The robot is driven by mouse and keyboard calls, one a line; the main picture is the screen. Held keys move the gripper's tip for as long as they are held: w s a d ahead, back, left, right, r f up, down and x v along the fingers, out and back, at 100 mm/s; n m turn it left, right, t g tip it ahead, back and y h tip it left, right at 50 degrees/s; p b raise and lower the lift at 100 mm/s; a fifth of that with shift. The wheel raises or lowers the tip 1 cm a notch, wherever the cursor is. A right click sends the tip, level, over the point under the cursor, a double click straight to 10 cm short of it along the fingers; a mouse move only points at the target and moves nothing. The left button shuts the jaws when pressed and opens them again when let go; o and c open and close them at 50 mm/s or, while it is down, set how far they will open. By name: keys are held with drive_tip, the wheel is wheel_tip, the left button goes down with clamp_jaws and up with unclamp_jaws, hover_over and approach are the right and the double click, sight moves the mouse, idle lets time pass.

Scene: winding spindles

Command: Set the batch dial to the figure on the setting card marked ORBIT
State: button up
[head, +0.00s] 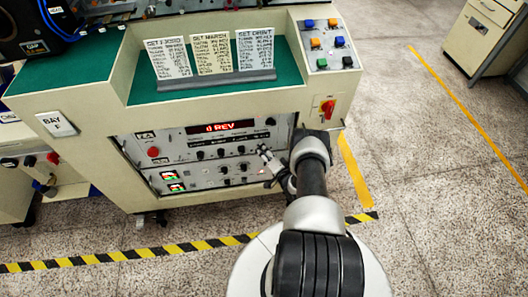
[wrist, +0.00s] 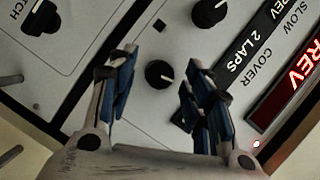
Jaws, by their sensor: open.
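The setting card marked ORBIT (head: 255,50) stands at the right of three cards in the rack; its small lines are too fine to read. The control panel (head: 131,150) below carries several black knobs and a red display (head: 217,128) that seems to read 0 REV. Which knob is the batch dial I cannot tell. My gripper (head: 267,160) is at the panel's right part. In the wrist view my gripper (wrist: 158,88) is open and empty, with a black knob (wrist: 159,73) between and beyond its blue-padded fingers. Contact with the panel cannot be judged.
Another black knob (wrist: 208,12) lies above the right finger, beside a black strip reading 2 LAPS (wrist: 243,58). A red-handled switch (head: 327,108) sits right of the panel near my arm. Colored buttons (head: 329,43) are above it. A drawer cabinet (head: 487,40) stands far right; floor between is clear.

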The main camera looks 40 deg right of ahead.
drive_tip(key=shift+s, duration=0.1)
drive_tip(key=v, duration=1.1)
drive_tip(key=shift+s, duration=0.35)
drive_tip(key=shift+a+r, duration=0.1)
drive_tip(key=shift+a, duration=0.05)
